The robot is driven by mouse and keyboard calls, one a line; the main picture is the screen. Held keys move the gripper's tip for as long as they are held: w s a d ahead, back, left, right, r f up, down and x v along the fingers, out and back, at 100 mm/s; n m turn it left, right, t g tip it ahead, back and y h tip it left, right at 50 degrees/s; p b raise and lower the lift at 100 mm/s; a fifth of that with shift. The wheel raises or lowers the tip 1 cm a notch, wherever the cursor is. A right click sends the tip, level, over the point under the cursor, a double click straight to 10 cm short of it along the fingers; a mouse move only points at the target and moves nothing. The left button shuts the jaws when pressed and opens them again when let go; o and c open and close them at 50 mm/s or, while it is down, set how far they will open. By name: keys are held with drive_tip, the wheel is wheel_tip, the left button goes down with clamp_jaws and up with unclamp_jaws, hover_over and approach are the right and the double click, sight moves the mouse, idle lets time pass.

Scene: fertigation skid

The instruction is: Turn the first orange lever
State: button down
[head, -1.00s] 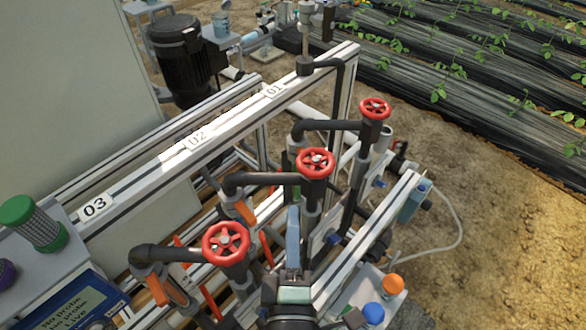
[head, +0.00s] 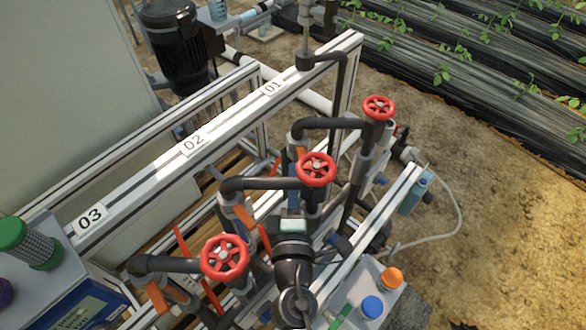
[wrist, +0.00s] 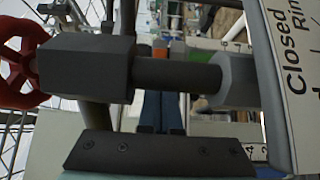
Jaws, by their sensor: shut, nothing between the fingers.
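In the head view, the orange lever (head: 297,134) nearest the 01 label shows only as a small piece beside the black pipe of that row. My gripper (head: 294,160) reaches in among the pipes, near and below this lever; its blue fingers are partly hidden by pipework. In the wrist view, the gripper (wrist: 161,97) has its two blue fingers together and empty, pointing under a grey pipe. A small orange patch (wrist: 160,53) shows beyond the fingertips. I cannot tell whether the fingers touch the lever. Other orange levers sit at row 02 (head: 243,212) and row 03 (head: 159,297).
Red handwheels top the rows: far (head: 379,108), middle (head: 316,169), near (head: 225,257). The middle one stands close beside my arm. The 01 label (head: 272,87) is on the aluminium rail. A grey pipe (wrist: 178,74) crosses close to the wrist camera. Open soil lies right.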

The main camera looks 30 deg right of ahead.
drive_tip(key=shift+w+d, duration=0.15)
drive_tip(key=shift+w, duration=0.2)
drive_tip(key=shift+s+d, duration=0.25)
drive_tip(key=shift+d, duration=0.2)
